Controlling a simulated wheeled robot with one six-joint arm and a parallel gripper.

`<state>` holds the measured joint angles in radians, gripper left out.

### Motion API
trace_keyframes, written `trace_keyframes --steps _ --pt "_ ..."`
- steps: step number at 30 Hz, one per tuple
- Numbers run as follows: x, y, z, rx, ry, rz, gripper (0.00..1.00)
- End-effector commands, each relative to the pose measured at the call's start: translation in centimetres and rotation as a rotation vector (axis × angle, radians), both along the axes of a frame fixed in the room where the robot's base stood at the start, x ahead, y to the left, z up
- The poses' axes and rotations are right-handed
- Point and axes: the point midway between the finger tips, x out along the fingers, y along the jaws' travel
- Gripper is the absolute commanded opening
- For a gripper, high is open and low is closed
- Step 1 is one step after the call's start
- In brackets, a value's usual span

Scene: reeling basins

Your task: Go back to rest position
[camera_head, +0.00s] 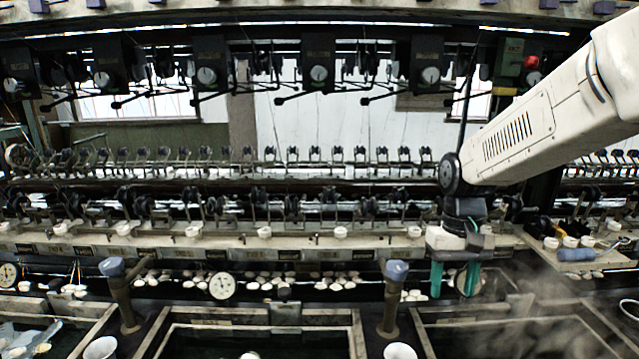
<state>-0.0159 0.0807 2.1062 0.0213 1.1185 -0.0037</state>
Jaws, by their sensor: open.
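My gripper (455,279) hangs from my white arm at the right of the head view, pointing down. Its two teal fingers are apart, with nothing seen between them. It is in front of the ledge of the reeling machine (380,249), near a round dial that it partly covers. No part of the gripper appears to hold a cocoon.
Dark water basins (250,342) with pale rims fill the front. Posts with blue-grey knobs (396,271) stand up at the left and right of the middle basin. White cocoons (275,281) lie in rows behind. Steam rises at the right. A wooden tray (590,262) holds small items.

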Motion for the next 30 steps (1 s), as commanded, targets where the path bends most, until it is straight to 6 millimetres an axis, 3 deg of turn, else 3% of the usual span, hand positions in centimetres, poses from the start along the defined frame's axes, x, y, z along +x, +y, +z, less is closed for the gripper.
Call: trace_keyframes --steps 1,6,15,21,30 --pt "-2.3 -0.1 1.3 -0.002 -0.011 -0.001 0.51" --pt "-9.7 -0.5 3.8 -0.009 -0.034 -0.001 0.51" --pt "-20.2 -1.0 5.5 -0.019 -0.138 -0.006 0.51" --pt "-23.0 -1.1 6.2 -0.021 -0.234 -0.01 0.51" --pt "-23.3 -1.2 7.1 -0.02 -0.279 -0.011 0.51"
